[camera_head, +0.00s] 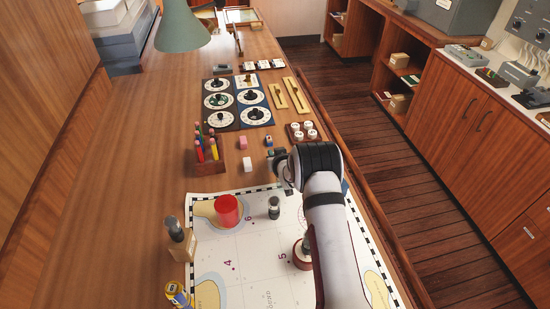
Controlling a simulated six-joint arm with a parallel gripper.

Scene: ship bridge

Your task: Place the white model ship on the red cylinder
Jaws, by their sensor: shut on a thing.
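The red cylinder (227,211) stands upright on the chart at its upper left, over a tan patch. My gripper (281,171) is at the far edge of the chart, to the right of and beyond the red cylinder. It is mostly hidden by my own wrist. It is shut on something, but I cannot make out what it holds. I cannot pick out the white model ship anywhere in this view.
A dark small piece (274,207) stands on the chart (245,265), right of the red cylinder. A pencil holder (207,160), a white block (247,164) and a pink block (242,143) lie beyond. A wooden block with a dark-handled stamp (180,240) stands left of the chart.

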